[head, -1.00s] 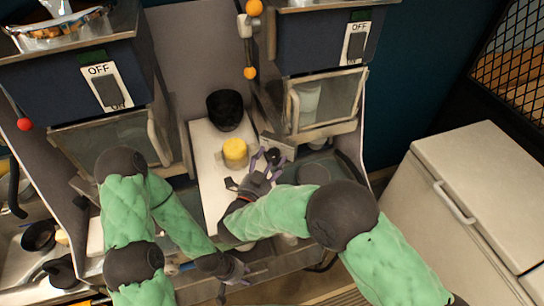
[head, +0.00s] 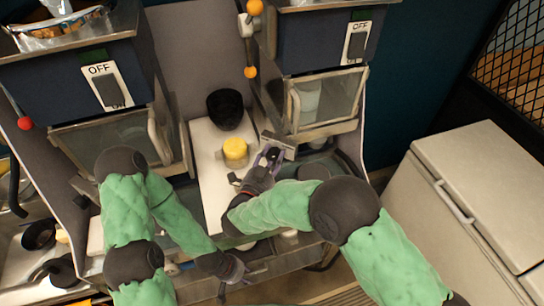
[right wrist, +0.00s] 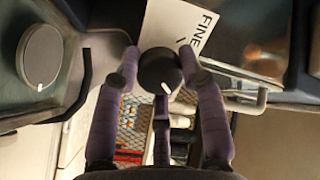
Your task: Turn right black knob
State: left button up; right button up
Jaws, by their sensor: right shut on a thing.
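The black knob (right wrist: 160,71) is round with a white mark, which points down and slightly right in the right wrist view. A white label reading "FINE" (right wrist: 180,30) is behind it. My right gripper (right wrist: 160,75) is shut on the knob, with its purple fingers around the knob's sides. In the head view my right gripper (head: 268,158) is at the panel below the right dispenser, and its fingers largely hide the knob. My left gripper (head: 240,279) is low in the head view, open and empty, apart from the knob.
A yellow-topped container (head: 235,150) and a black bowl (head: 225,108) stand on the white counter (head: 210,180) left of my right gripper. Another round dark knob-like disc (right wrist: 40,55) is at the left of the right wrist view. A white chest (head: 450,200) stands at right.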

jog(key=shift+m+b, duration=0.4)
jog(key=shift+b, duration=0.35)
jog(key=shift+r, duration=0.15)
jog(key=o, duration=1.2)
jog(key=shift+d, duration=0.1)
jog(key=shift+c, duration=0.2)
jog(key=shift+s+a, duration=0.2)
jog(key=shift+s, duration=0.1)
jog(key=v, duration=1.1)
jog(key=shift+s, duration=0.2)
